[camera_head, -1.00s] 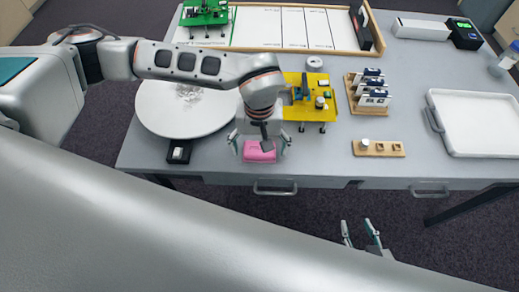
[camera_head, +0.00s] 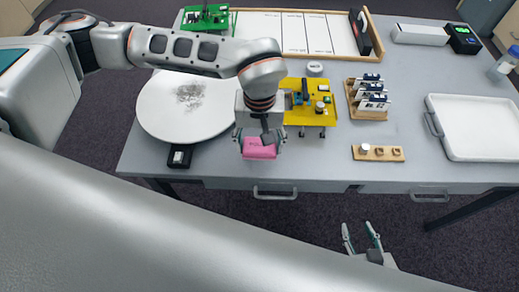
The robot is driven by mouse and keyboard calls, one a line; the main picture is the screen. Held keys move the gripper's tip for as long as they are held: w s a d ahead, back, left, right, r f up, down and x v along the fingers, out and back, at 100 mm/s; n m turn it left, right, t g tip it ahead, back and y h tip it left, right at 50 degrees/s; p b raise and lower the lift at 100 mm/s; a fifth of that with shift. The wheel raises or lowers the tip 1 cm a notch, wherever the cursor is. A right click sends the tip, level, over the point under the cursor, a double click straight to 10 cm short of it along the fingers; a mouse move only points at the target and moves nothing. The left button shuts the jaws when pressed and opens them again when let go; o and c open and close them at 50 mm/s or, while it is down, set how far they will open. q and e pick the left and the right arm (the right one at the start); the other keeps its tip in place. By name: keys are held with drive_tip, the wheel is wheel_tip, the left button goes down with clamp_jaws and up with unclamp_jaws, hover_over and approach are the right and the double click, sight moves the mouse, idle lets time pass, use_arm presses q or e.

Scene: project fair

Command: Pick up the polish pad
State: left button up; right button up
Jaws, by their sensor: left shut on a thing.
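The polish pad (camera_head: 259,150) is a pink block at the front edge area of the grey table. My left gripper (camera_head: 259,146) is over it from above, with one finger on each side, shut on the pad. The gripper hides part of the pad's top. I cannot tell exactly how far the pad is above the table. My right gripper (camera_head: 362,240) is in front of the table, low and away from it, with its two fingers apart and nothing between them.
A white round disc (camera_head: 160,110) with a grey smudge lies to the left. A yellow board (camera_head: 322,112) stands just behind the pad. A wooden holder (camera_head: 398,154), a rack (camera_head: 372,115) and a white tray (camera_head: 480,150) are to the right. A small black box (camera_head: 179,156) sits front left.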

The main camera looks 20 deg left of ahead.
sight(260, 144)
use_arm(q)
wheel_tip(260, 144, up, 16)
idle(0.3)
drive_tip(key=o, duration=0.5)
drive_tip(key=shift+p, duration=0.3)
drive_tip(key=c, duration=0.4)
